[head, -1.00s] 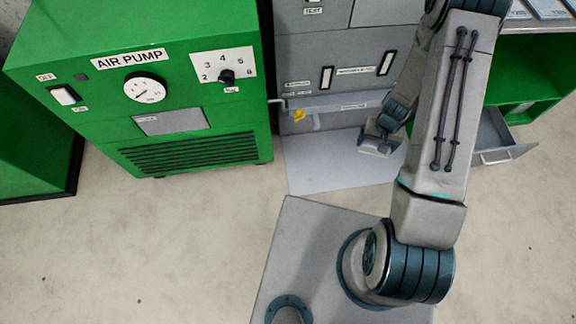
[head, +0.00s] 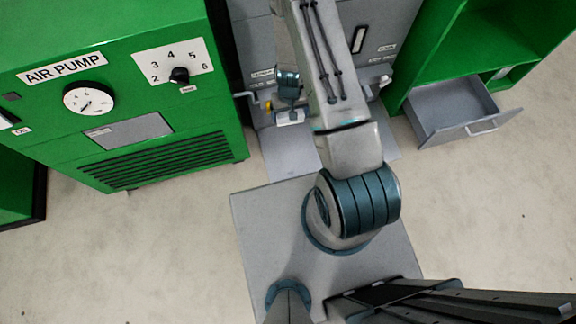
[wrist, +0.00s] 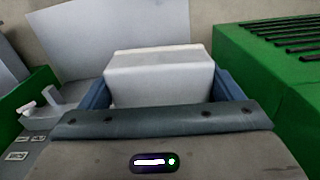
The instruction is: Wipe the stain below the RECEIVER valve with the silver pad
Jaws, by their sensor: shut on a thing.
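My gripper (head: 289,104) hangs in front of the lower part of the grey cabinet. It is shut on a pale silver block, the silver pad (wrist: 160,65), which sits between the blue fingers in the wrist view. The pad also shows in the head view (head: 290,118), below my gripper and clear of the floor. A small yellow valve handle (head: 268,105) is just left of my gripper, on the cabinet's low pipe. Its label is too small to read, so I cannot tell which valve is RECEIVER. I cannot make out a stain in either view.
The green air pump (head: 120,100) stands close on the left. A green bench (head: 440,45) with an open grey drawer (head: 455,115) is on the right. A pale grey sheet (head: 285,150) lies on the floor before the cabinet. Open floor is around my base.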

